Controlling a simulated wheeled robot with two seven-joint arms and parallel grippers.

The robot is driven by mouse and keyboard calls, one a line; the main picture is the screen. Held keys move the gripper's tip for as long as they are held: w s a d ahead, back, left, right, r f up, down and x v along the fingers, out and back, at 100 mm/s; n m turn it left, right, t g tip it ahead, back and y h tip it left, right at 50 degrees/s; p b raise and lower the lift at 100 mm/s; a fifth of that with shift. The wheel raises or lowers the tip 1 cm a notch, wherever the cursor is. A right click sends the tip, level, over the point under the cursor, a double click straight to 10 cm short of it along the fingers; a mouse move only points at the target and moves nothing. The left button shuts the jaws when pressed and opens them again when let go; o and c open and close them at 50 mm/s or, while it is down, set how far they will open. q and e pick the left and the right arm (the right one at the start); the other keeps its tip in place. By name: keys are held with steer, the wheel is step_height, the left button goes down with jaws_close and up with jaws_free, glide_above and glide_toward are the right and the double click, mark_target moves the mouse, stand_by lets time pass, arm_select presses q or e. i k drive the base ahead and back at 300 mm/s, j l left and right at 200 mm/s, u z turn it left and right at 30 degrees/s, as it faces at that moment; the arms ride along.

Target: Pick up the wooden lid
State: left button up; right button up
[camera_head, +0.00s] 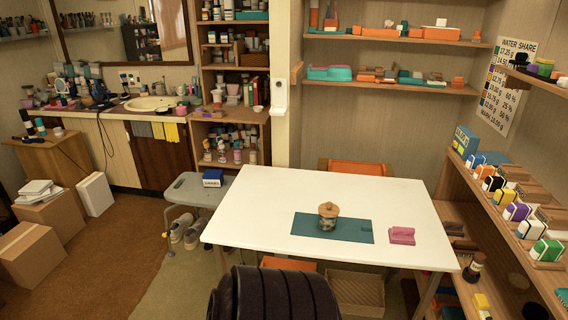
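The wooden lid (328,208) is round and light brown with a small knob on top. It sits on a small jar (327,223) with greenish, dark contents. The jar stands upright on a teal mat (306,229) on the white table (270,200). Neither of my grippers shows in the head view, so nothing is seen touching the lid.
A pink block-like object (402,235) lies right of the mat, and a small dark item lies on the mat. A black ribbed chair back (274,293) stands at the near edge. Shelves (500,200) line the right. The table's left part is clear.

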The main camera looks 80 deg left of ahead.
mark_target(329, 209)
steer(key=u, duration=2.2)
steer(key=i, duration=0.1)
